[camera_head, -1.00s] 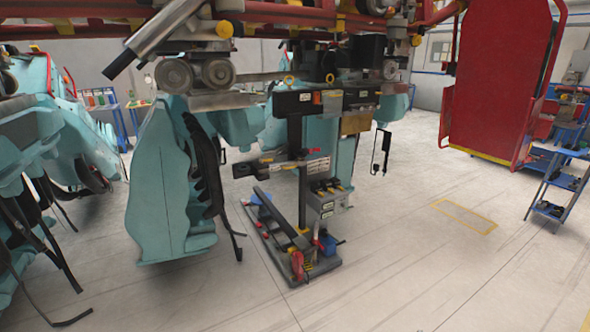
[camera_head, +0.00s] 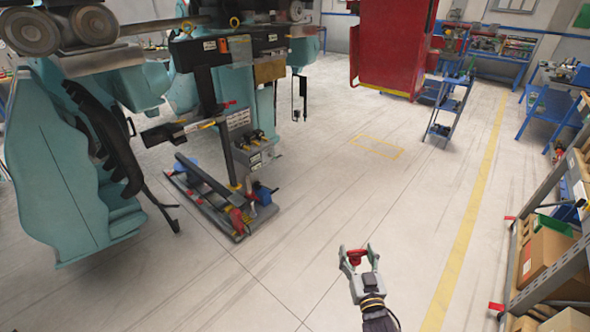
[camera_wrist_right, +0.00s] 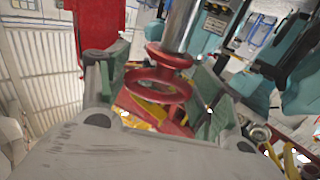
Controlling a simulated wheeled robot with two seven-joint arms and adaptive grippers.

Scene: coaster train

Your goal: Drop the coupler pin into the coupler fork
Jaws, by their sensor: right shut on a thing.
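My right gripper (camera_head: 360,258) is at the lower middle of the head view, out over the floor. It is shut on the coupler pin (camera_head: 356,256), of which the head view shows a red part between the fingers. In the right wrist view the pin has a red ring handle (camera_wrist_right: 158,88) and a bright metal shaft (camera_wrist_right: 181,25). A dark horizontal arm (camera_head: 163,133) sticks out left from the post of a stand; it may bear the coupler fork, but its end is too small to tell. The gripper is well apart from it. My left gripper is not in view.
The stand's base (camera_head: 215,205) is on the floor, with teal train seats (camera_head: 60,170) to its left. A red panel (camera_head: 388,45) and a blue trolley (camera_head: 447,108) are behind. A shelf with boxes (camera_head: 548,250) is at the right. The middle floor is clear.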

